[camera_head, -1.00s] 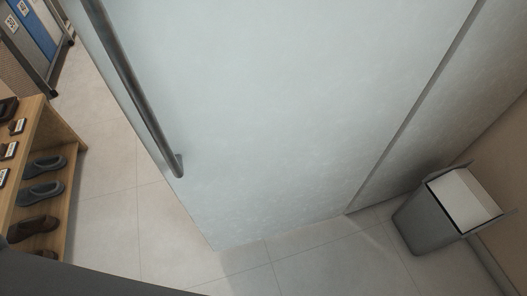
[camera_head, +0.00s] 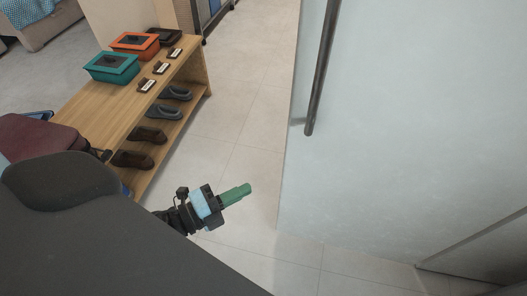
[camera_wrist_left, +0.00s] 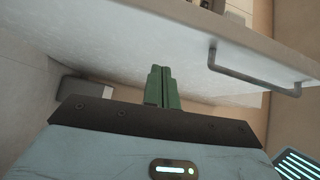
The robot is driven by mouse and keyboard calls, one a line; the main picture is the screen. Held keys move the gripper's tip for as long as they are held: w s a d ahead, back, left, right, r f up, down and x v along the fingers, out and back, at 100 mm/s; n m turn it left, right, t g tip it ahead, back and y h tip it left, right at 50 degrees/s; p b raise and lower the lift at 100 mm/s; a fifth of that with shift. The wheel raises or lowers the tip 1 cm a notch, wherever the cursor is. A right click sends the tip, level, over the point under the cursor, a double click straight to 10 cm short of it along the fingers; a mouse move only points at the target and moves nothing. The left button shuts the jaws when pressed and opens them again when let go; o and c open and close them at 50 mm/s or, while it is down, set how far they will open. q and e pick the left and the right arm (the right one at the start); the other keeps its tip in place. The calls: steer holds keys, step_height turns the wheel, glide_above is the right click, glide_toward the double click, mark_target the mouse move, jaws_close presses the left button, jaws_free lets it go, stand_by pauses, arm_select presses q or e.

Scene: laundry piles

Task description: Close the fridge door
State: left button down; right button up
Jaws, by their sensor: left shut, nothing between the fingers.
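The fridge door (camera_head: 400,130) is a large pale grey panel at the right of the head view, with a long dark bar handle (camera_head: 321,70) near its left edge. The panel and its handle (camera_wrist_left: 255,72) also show in the left wrist view. My left gripper (camera_head: 246,189) has green fingers that are shut and empty. It is left of the door's lower left edge, apart from it in the head view. In the left wrist view the closed fingers (camera_wrist_left: 161,75) point toward the panel, with the handle to their right. My right gripper is not in view.
A wooden shoe shelf (camera_head: 150,100) stands to the left, with several shoes and lidded boxes, including a teal box (camera_head: 112,67). Tiled floor (camera_head: 245,120) is clear between shelf and door. A grey panel joint shows at lower right.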

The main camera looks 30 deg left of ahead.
arm_select(q)
steer(key=shift+w+r+m, duration=0.15)
steer(key=shift+m, duration=0.45)
steer(key=shift+w, duration=0.15)
glide_toward(295, 153)
steer(key=s+d+x, duration=0.1)
steer(key=x, duration=0.4)
steer(key=shift+w+a+p, duration=0.25)
steer(key=shift+w+p, duration=0.1)
steer(key=shift+w, duration=0.55)
